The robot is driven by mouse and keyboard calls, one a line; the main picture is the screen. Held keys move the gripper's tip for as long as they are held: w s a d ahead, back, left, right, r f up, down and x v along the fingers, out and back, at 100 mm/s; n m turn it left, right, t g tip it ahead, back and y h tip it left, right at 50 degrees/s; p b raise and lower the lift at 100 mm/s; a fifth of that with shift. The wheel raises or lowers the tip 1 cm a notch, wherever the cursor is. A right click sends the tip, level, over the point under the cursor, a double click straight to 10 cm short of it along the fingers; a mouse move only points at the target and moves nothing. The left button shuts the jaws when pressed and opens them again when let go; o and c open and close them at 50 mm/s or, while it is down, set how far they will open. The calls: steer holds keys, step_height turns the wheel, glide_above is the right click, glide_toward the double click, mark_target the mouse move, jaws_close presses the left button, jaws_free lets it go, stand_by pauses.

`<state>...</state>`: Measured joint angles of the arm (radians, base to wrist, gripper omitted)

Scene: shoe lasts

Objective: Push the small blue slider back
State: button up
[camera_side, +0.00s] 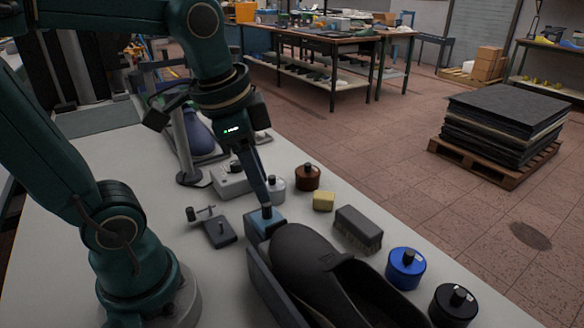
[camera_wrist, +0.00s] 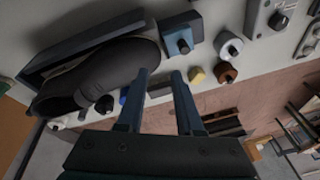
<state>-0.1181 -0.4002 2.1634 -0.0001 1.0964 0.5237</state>
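The small blue slider (camera_side: 262,224) is a blue block with a dark round knob on it.
A brush (camera_side: 358,228), a yellow block (camera_side: 323,201), a brown jar (camera_side: 307,177) and a white jar (camera_side: 275,190) stand behind the shoe. A blue jar (camera_side: 405,268) and a black jar (camera_side: 453,306) are at right. A grey clamp-like tool (camera_side: 219,232) lies left of the slider.

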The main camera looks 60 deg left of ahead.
mark_target(269, 206)
steer(key=w+a+f+g, duration=0.1)
steer(key=a, duration=0.1)
steer(key=w+a+f+g, duration=0.1)
steer(key=w+a+f, duration=0.1)
steer(key=shift+w+a+g, duration=0.1)
steer(key=shift+w+g, duration=0.2)
steer(key=shift+g, duration=0.1)
steer(key=shift+a+f, duration=0.4)
steer(key=shift+f, duration=2.6)
jaws_close()
